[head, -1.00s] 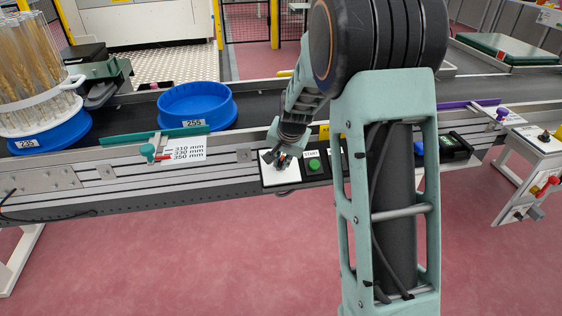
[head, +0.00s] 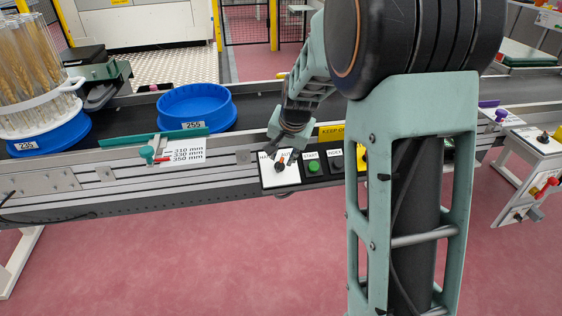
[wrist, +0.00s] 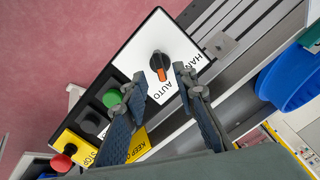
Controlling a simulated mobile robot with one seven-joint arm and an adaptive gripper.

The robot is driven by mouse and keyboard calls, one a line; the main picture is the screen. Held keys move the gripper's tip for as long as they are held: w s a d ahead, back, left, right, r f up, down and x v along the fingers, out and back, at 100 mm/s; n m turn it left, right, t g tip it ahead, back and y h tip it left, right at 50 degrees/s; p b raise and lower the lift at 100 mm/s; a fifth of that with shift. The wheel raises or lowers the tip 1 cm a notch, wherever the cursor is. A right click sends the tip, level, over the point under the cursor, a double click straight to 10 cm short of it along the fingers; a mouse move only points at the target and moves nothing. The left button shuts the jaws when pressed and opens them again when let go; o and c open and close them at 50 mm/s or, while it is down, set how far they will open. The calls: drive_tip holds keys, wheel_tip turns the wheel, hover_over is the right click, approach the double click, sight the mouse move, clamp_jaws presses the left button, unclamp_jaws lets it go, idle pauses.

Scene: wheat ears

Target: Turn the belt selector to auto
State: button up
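The belt selector is a black knob with an orange pointer (wrist: 158,64), on a white plate with HAND and AUTO labels. In the wrist view the pointer is toward the AUTO label. The selector (head: 280,163) also shows in the head view, uncovered, on the panel at the conveyor's front. My gripper (wrist: 160,73) is open, its two fingers apart with nothing held between them. The knob shows beyond the fingertips, clear of them. In the head view my gripper (head: 290,137) is just above and behind the plate; its fingertips are hard to make out.
Beside the selector are a green START button (head: 313,166), a dark INDEX button (head: 336,164) and a red STOP button (wrist: 61,162) on yellow. A blue tub (head: 196,108) stands on the belt. A teal knob (head: 147,152) is on the rail to the left.

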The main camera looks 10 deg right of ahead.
drive_tip(key=v, duration=0.6)
drive_tip(key=shift+r, duration=0.25)
drive_tip(key=shift+s+d, duration=0.1)
